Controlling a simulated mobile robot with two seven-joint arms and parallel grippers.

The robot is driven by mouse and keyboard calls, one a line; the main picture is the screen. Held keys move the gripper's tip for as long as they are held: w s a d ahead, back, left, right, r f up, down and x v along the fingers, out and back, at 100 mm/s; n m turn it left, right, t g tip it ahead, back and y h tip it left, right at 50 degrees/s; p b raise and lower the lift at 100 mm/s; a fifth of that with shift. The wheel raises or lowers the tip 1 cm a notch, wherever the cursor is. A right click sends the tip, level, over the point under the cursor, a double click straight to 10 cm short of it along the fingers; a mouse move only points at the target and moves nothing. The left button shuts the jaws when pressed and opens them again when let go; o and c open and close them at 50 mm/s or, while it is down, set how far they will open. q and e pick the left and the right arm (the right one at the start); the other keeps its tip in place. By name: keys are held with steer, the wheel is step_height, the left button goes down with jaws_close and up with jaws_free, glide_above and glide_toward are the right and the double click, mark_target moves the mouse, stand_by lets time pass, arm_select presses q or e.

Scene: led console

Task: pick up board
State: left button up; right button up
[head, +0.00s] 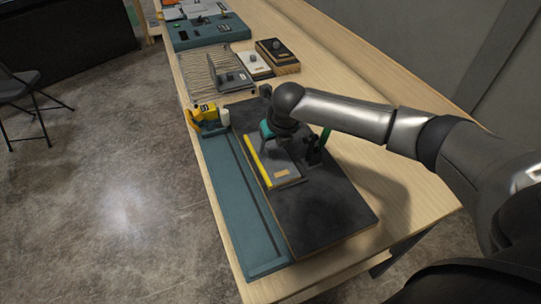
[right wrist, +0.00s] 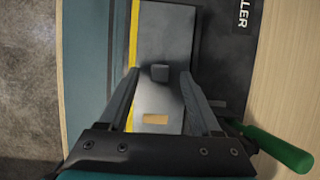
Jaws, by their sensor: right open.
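A grey board (head: 275,168) with a yellow stripe along one long edge and a small tan label lies on a black panel (head: 325,212). The same board (right wrist: 165,35) fills the middle of the right wrist view, with a small dark knob (right wrist: 159,73) standing on it. My right gripper (right wrist: 160,78) is open, with a finger on either side of the knob. In the head view my right gripper (head: 277,138) is low over the board's far part and hides some of it; contact with the knob cannot be told. My left gripper is out of view.
A blue-green tray (head: 240,205) runs along the panel's left side. A yellow tool (head: 207,113) sits at its far end. A green handle (right wrist: 275,148) is close to my right gripper's right side. A wire rack (head: 200,75) and knobbed blocks (head: 278,52) stand farther back.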

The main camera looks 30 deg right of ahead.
steer(key=shift+w+f, duration=0.25)
steer(key=shift+f, duration=0.45)
jaws_close()
stand_by(0.3)
